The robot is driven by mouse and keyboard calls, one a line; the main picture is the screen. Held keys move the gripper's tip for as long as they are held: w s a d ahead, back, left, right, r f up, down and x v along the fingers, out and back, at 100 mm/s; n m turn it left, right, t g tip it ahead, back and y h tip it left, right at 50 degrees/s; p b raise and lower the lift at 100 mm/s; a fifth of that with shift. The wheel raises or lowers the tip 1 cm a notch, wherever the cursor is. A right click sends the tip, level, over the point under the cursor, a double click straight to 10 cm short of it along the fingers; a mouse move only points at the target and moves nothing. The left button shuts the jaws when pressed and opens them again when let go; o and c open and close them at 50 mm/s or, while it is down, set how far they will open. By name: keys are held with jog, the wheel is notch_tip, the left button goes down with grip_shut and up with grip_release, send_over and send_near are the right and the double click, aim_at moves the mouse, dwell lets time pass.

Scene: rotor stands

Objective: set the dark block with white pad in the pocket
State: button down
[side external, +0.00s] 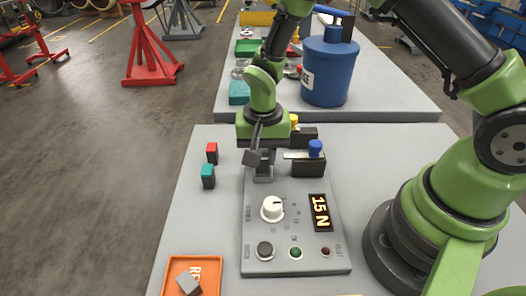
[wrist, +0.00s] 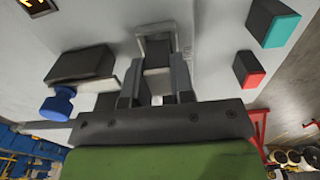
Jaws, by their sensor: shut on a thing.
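My gripper (side external: 259,148) points down over the grey pocket (side external: 264,178) at the far end of the panel. In the wrist view its two fingers (wrist: 155,82) are shut on the dark block (wrist: 157,84). A small pale patch, perhaps its white pad, shows between the fingers near the palm. The pocket's frame (wrist: 155,37) shows just beyond the fingertips in the wrist view. The block is at or just above the pocket; the fingers hide how far it is in, if at all.
Dark blocks with a red pad (side external: 212,148) and a teal pad (side external: 208,170) stand left of the panel. A dark fixture with a blue knob (side external: 315,147) stands close right of the pocket. The panel's display (side external: 320,212) reads 15 N. An orange tray (side external: 210,262) holds a grey block.

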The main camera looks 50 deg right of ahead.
jog(key=shift+f, duration=0.7)
dwell(1.0)
jog(key=c, duration=0.5)
grip_release()
jog(key=shift+c, duration=0.5)
jog(key=shift+r, duration=0.5)
jog(key=shift+o, duration=0.9)
jog(key=shift+r, duration=3.55)
